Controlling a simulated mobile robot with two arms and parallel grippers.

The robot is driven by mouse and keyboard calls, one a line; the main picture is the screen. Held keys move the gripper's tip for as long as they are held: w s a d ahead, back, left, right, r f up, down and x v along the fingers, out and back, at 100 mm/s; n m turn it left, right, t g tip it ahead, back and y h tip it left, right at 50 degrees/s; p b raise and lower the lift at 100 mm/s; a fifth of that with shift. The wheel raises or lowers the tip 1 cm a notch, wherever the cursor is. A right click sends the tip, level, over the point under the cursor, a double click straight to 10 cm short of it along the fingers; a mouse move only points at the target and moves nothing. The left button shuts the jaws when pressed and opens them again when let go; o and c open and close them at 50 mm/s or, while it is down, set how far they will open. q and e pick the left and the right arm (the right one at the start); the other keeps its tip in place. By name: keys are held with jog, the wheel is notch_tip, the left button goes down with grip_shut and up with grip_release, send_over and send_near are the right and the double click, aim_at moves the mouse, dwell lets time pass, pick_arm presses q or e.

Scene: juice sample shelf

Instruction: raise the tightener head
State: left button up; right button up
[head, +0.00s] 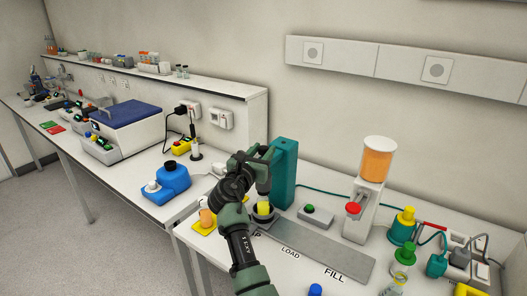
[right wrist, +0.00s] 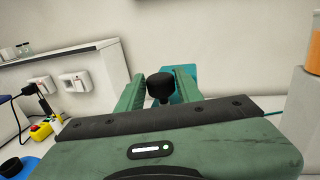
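The tightener is a teal column (head: 284,172) on the bench. Its column also shows behind my fingers in the right wrist view (right wrist: 183,88). My right gripper (head: 262,153) is at the upper left of the column and covers much of the tightener head in the head view. In the right wrist view, a black knob (right wrist: 160,86) lies between the two fingers of my right gripper (right wrist: 159,90). The fingers are spread, with a gap visible beside the knob. Below the gripper, a small container with yellow contents (head: 264,208) stands in a dark holder. My left gripper is not in view.
A grey rail (head: 315,250) marked LOAD and FILL runs to the right. A juice dispenser (head: 372,185) and a box with a green button (head: 317,215) stand beside the column. A blue device (head: 170,182) and a blue-lidded machine (head: 125,112) stand left.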

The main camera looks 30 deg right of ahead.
jog(key=c, duration=0.5)
jog(key=shift+d, duration=0.1)
grip_shut()
jog(key=shift+r, duration=0.1)
dwell(0.5)
